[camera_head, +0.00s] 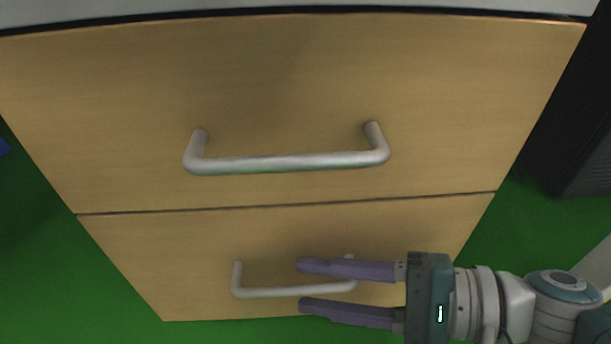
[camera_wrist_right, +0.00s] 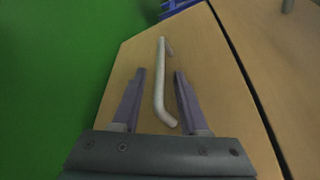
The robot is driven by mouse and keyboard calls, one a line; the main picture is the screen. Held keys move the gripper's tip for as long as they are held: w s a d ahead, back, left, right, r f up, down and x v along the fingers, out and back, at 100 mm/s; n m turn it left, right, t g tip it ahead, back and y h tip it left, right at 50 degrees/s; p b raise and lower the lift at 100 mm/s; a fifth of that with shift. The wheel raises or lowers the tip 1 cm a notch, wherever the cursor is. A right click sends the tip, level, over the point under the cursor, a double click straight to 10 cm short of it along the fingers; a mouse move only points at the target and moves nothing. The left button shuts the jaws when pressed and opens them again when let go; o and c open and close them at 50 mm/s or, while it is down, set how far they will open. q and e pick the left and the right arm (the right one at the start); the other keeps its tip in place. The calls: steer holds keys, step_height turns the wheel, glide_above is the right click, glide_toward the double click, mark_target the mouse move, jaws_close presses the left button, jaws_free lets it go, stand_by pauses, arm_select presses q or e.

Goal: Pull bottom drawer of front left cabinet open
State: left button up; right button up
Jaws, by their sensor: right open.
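The cabinet's bottom drawer (camera_head: 200,245) is a light wood front with a silver bar handle (camera_head: 262,292); it looks closed, flush below the top drawer. My right gripper (camera_head: 300,285) comes in from the right, with its purple fingers spread above and below the right part of that handle in the head view. In the right wrist view the bar (camera_wrist_right: 160,85) runs between the open fingers (camera_wrist_right: 158,75), with a gap on each side. I cannot tell how far the bar reaches into the jaws. My left gripper is not in view.
The top drawer (camera_head: 290,90) has a larger-looking silver handle (camera_head: 285,162) above. A dark box-like object (camera_head: 580,130) stands at the right. Green floor (camera_head: 50,270) is clear at the left. A blue object (camera_wrist_right: 178,8) shows at the wrist view's top.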

steer(key=shift+w+a+f, duration=0.1)
steer(key=shift+w+a, duration=0.05)
steer(key=shift+a, duration=0.1)
steer(key=shift+d, duration=0.15)
jaws_close()
stand_by(1.2)
